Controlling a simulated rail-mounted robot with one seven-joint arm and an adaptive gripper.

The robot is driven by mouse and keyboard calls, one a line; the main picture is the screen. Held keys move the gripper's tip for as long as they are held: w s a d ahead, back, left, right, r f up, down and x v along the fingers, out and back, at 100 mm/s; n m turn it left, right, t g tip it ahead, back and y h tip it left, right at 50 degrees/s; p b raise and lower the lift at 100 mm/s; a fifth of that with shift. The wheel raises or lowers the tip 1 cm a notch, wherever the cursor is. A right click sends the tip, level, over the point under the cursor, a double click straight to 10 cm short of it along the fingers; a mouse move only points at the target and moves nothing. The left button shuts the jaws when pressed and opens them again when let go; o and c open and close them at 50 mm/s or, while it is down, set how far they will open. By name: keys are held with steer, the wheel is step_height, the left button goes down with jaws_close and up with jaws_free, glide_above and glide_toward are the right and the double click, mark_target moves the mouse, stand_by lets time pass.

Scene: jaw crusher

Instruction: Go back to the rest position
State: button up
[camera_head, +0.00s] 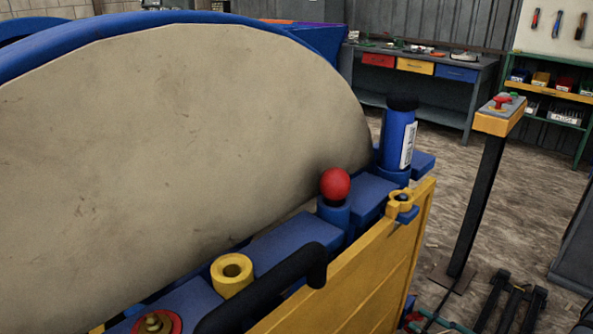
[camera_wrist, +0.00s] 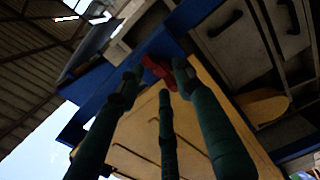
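My gripper (camera_wrist: 157,80) fills the middle of the wrist view with three dark green fingers. Their tips stand apart and nothing shows held between them. Beyond the fingers is a yellow panel (camera_wrist: 140,140) with blue parts, seen tilted. In the head view a dark pronged shape (camera_head: 512,300) shows at the lower right; it looks like my gripper, low beside the crusher, but I cannot be sure. The jaw crusher (camera_head: 190,150) fills the left, with its large beige disc in a blue rim.
On the crusher sit a red ball knob (camera_head: 335,184), a blue cylinder (camera_head: 397,140), a yellow ring (camera_head: 232,274) and a black handle (camera_head: 270,290). A yellow control post (camera_head: 498,115) stands right. A workbench (camera_head: 425,75) is behind. Floor between is open.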

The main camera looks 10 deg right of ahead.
steer(key=shift+w+a, duration=0.25)
steer(key=shift+w, duration=0.05)
steer(key=shift+s+d, duration=0.1)
steer(key=shift+s+d, duration=0.15)
steer(key=shift+s, duration=0.05)
steer(key=v, duration=1.2)
steer(key=w+a+n+b, duration=0.2)
steer(key=w+a, duration=0.5)
steer(key=w, duration=0.3)
steer(key=shift+w+n, duration=0.25)
steer(key=shift+n, duration=0.05)
steer(key=shift+f, duration=0.1)
